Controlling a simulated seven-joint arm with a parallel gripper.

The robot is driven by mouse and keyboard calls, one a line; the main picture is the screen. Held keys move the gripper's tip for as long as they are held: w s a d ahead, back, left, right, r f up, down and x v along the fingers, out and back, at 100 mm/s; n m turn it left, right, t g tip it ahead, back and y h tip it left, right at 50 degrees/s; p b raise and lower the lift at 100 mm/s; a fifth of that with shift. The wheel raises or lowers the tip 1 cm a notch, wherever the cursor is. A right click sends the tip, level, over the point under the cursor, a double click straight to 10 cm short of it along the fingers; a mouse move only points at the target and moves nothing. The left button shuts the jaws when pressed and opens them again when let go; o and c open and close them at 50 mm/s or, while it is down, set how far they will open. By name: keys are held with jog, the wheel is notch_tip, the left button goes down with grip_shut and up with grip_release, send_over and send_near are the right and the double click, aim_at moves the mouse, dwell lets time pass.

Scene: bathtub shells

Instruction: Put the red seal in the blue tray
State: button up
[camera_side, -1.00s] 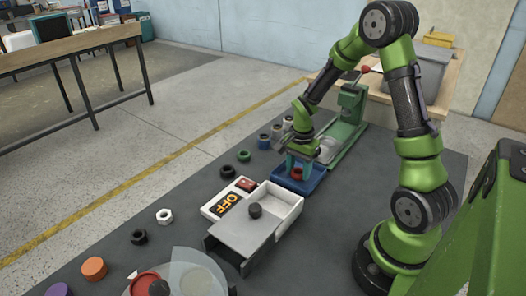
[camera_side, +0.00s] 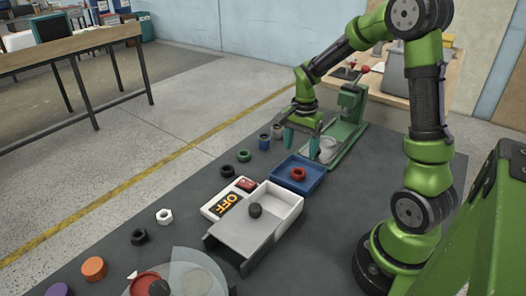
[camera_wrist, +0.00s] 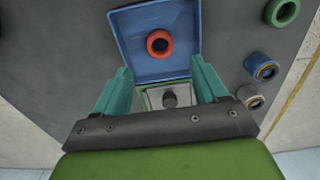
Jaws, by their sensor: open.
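The red seal (camera_side: 298,174) is a small red ring lying flat inside the blue tray (camera_side: 317,181). In the wrist view the red seal (camera_wrist: 159,43) sits near the middle of the blue tray (camera_wrist: 188,15), apart from the tray's walls. My gripper (camera_side: 299,150) is open and empty, with its teal fingers above and behind the tray, apart from the seal. In the wrist view both fingers of my gripper (camera_wrist: 160,80) stand wide apart, with the seal beyond them.
A green press (camera_side: 349,120) stands right behind the tray. Green (camera_side: 244,156) and black rings (camera_side: 228,171) lie left of the tray. The mat's left side has free room.

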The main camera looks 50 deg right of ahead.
jog(key=s+a+r+n+t, duration=0.25)
jog(key=a+r+n, duration=0.25)
jog(key=a+r, duration=0.4)
jog(key=s+a+r+n+t+y, duration=0.2)
jog(key=s+a+r+n+t, duration=0.2)
jog(key=a+n, duration=0.5)
jog(key=s+r, duration=0.2)
jog(key=s, duration=0.1)
jog(key=shift+t, duration=0.35)
